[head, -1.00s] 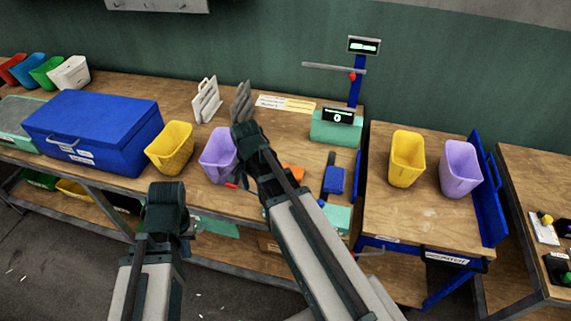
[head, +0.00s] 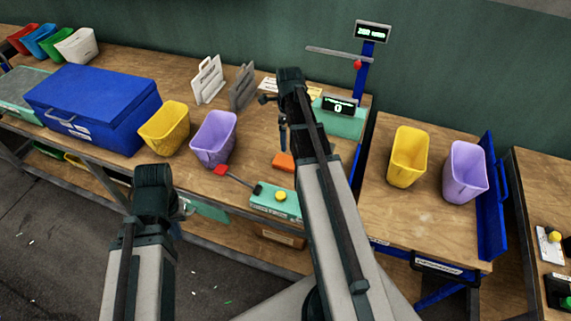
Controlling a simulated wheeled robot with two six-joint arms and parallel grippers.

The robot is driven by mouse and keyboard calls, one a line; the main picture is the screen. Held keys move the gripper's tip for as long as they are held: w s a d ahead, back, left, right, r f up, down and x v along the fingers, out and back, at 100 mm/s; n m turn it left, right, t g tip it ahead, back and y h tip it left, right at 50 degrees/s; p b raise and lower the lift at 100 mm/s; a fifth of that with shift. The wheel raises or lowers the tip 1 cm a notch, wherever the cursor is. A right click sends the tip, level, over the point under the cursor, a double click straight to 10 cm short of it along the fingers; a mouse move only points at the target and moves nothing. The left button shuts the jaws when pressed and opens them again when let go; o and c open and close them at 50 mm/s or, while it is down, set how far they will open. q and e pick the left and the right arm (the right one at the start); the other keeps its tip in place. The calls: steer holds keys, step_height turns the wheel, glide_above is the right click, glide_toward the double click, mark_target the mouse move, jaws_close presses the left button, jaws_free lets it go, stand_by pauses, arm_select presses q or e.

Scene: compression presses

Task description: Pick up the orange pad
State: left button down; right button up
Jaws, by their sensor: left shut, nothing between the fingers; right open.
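The orange pad (head: 283,161) lies flat on the wooden bench, right of the near purple bin. My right gripper (head: 281,125) hangs from the end of the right arm, above and just behind the pad in the picture. It is open, empty and apart from the pad; part of it is hidden by the wrist. My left gripper (head: 184,208) is low in front of the bench edge, shut and empty, mostly hidden by its own wrist.
A green press (head: 272,203) with a yellow knob and red-ended lever sits at the bench's front edge. A purple bin (head: 213,140), yellow bin (head: 164,130) and blue box (head: 92,112) stand left. A green scale (head: 343,122) stands behind my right arm.

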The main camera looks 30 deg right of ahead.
steer(key=b, duration=0.7)
glide_above(289, 162)
steer(key=f, duration=0.7)
steer(key=shift+w+a+f, duration=0.1)
steer(key=shift+w+f, duration=0.15)
steer(key=shift+f, duration=0.1)
steer(key=f+b, duration=0.5)
steer(key=shift+s+d+f, duration=0.1)
steer(key=shift+s+d, duration=0.1)
steer(key=c, duration=1.4)
steer(key=shift+r, duration=0.2)
step_height(289, 162, up, 10)
steer(key=p, duration=1)
